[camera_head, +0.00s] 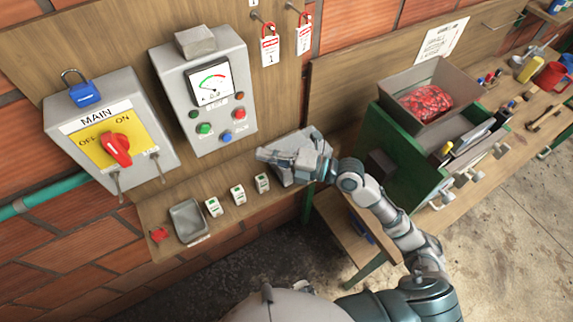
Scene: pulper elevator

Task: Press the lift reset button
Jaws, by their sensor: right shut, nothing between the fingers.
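A grey control box (165,75) with a dial gauge (211,83) hangs on the wooden wall board. It carries a green button (204,128), a blue button (227,138), a red button (240,114) and small lamps. Their labels are too small to read, so I cannot tell which is the lift reset. My right gripper (262,154) is shut and empty, pointing left. In the picture it lies right of and below the blue button, apart from it. It hides part of a grey box behind it. My left gripper is not in view.
A main switch box (60,118) with a red knob (116,149) and a blue padlock (85,93) hangs at left. Below, a shelf holds a grey tray (175,212) and several small switches.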

